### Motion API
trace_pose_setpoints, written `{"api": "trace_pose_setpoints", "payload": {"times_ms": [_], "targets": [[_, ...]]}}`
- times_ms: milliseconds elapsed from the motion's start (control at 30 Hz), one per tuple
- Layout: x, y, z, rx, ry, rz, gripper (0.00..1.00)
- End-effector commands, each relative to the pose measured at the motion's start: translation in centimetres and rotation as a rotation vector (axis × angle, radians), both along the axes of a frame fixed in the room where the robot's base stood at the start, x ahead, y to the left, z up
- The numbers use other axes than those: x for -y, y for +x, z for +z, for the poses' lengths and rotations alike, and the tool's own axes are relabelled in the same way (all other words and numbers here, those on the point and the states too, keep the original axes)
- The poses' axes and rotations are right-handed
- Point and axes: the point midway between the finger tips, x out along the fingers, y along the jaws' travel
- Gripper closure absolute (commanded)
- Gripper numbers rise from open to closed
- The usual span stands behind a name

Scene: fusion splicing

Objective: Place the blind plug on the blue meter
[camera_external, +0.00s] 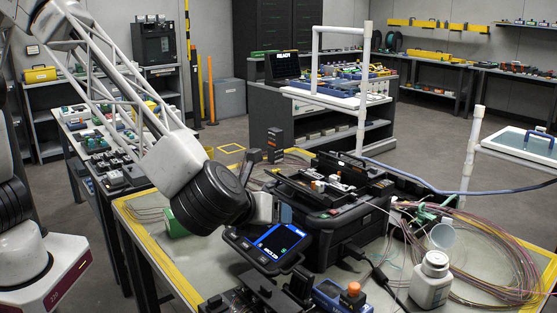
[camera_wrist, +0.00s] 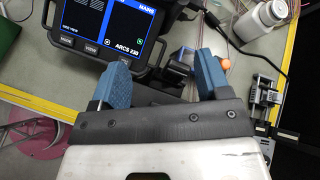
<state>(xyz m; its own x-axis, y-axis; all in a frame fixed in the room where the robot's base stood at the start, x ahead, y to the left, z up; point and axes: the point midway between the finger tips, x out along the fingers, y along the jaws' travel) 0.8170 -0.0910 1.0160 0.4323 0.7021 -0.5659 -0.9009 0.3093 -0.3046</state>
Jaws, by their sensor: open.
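My gripper (camera_wrist: 161,72) is open, with its two blue fingers wide apart and nothing visible between them. In the external view a blue finger of my gripper (camera_external: 285,214) shows just above the splicer's screen. A blue handheld device (camera_external: 327,294), which looks like the blue meter, lies at the front of the table. In the wrist view the orange top (camera_wrist: 226,64) shows just right of the right finger. No other blind plug can be made out.
The splicer's lit screen (camera_external: 278,242) stands below my gripper, with its black case (camera_external: 365,213) behind. A white bottle (camera_external: 431,279) and coiled fibres (camera_external: 490,262) lie to the right. Black cables cross the front. The left tabletop (camera_external: 195,257) is mostly clear.

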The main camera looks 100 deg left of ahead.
Motion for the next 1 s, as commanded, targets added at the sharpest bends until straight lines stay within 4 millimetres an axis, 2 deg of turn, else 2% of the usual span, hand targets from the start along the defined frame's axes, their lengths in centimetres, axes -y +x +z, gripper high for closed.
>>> {"api": "trace_pose_setpoints", "payload": {"times_ms": [33,100,400,700,1000], "targets": [[-1.0,-1.4,1.3,0.016,-0.034,0.039,0.30],[-2.1,-3.3,2.6,0.037,-0.085,0.099,0.30],[-6.2,-12.0,7.4,0.130,-0.304,0.352,0.30],[-8.9,-21.3,10.6,0.224,-0.519,0.607,0.30],[-10.2,-30.6,12.6,0.314,-0.731,0.860,0.30]]}}
